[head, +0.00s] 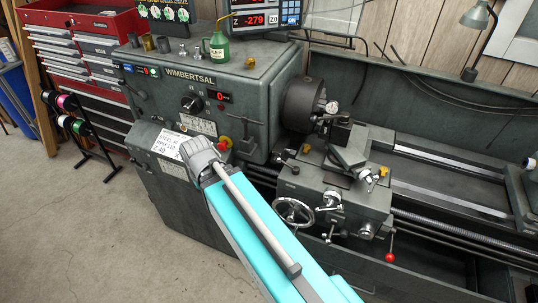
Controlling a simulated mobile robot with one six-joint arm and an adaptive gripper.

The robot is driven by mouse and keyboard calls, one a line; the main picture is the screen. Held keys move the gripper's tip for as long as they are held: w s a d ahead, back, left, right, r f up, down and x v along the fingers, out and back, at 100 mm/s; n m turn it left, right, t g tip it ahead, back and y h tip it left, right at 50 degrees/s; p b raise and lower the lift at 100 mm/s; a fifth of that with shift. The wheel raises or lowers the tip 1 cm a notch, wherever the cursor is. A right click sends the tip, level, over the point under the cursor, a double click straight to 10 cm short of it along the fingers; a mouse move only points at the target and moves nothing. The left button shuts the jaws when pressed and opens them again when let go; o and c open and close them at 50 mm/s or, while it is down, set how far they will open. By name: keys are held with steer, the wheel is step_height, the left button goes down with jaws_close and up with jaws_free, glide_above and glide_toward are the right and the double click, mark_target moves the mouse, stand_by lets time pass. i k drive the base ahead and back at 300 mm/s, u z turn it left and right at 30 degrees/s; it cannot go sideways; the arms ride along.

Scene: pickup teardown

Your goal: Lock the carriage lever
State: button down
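The lathe carriage (345,205) sits right of the chuck on the grey lathe. Its front has a handwheel (293,211) and a lever with a red ball (389,257) that hangs down at the right. Small black handles (292,168) and yellow parts (384,171) show on its top. I cannot tell which of these is the carriage lever or whether it is locked. My teal arm link reaches up from the bottom to a grey ribbed end in front of the headstock. No gripper fingers show.
The headstock (155,90) with its chuck (304,103) stands left of the carriage. A green oil can (217,48) and small cups stand on it. A lamp (476,20) rises at the back right. A red tool chest (85,50) stands back left. The left floor is mostly clear.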

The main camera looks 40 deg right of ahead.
mark_target(295, 169)
steer(key=u, duration=0.55)
steer(key=k, duration=0.5)
steer(key=z, duration=2.3)
